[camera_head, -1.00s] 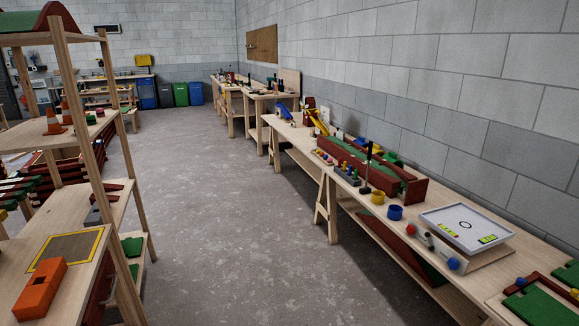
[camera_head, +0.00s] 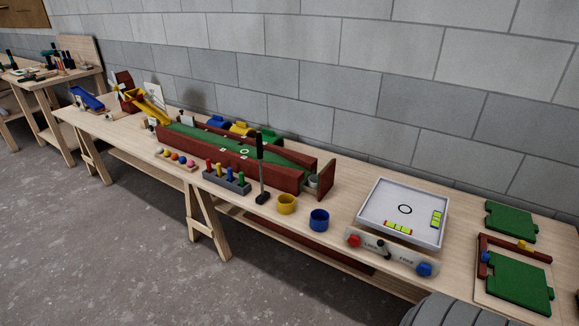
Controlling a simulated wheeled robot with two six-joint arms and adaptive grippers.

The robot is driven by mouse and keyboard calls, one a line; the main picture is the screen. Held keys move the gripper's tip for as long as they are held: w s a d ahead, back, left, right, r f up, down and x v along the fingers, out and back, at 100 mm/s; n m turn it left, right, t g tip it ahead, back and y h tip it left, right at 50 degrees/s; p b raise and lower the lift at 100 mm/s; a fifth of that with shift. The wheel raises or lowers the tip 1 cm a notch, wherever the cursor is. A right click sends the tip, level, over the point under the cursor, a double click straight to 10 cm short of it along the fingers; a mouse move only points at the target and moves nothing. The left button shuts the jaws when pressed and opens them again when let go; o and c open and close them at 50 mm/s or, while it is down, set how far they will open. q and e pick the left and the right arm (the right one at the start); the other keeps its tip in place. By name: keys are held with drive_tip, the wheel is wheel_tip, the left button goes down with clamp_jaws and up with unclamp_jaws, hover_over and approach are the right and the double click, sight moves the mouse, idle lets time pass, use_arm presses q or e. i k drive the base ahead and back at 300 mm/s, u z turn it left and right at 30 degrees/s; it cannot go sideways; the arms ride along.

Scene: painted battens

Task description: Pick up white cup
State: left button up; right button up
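A small pale cup (camera_head: 314,181), which looks white to grey, sits at the right end of a long dark-red trough with a green lane (camera_head: 240,152). It is partly hidden by the trough's end wall and front side. A yellow cup (camera_head: 286,205) and a blue cup (camera_head: 319,220) stand on the wooden bench in front of the trough. Neither of my grippers shows. A dark grey rounded part at the bottom right seems to be mine.
The long bench (camera_head: 345,211) runs along the block wall. A black upright post (camera_head: 261,170) and a peg block (camera_head: 227,181) stand before the trough. A white tilted tray (camera_head: 403,212) and green boards (camera_head: 511,222) are to the right. Open floor (camera_head: 110,250) lies at the left.

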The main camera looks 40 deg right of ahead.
sight(312, 179)
drive_tip(key=i, duration=0.85)
drive_tip(key=z, duration=1)
drive_tip(key=i, duration=1.5)
drive_tip(key=z, duration=2.05)
